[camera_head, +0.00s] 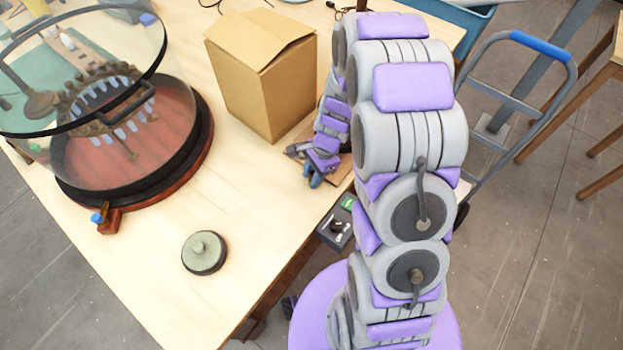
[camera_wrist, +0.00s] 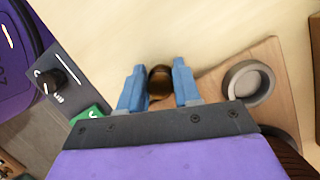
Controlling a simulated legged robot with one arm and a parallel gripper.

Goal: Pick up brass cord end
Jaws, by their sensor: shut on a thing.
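The brass cord end (camera_wrist: 160,80) shows in the wrist view as a small, rounded, dark brown-brass piece. It sits between the two blue fingers of my gripper (camera_wrist: 158,72), which is shut on it. Its lower part is hidden behind the gripper's dark front plate. In the head view my gripper (camera_head: 315,179) is low over the table's right edge, in front of the cardboard box. The cord end cannot be made out there.
A wooden board (camera_wrist: 215,83) with a grey ring (camera_wrist: 248,82) lies right of my gripper. A dark control box (camera_wrist: 85,85) with a knob is at left. A cardboard box (camera_head: 250,85), a glass-covered stand (camera_head: 185,135) and a round lidded piece (camera_head: 204,253) stand on the table. The middle is clear.

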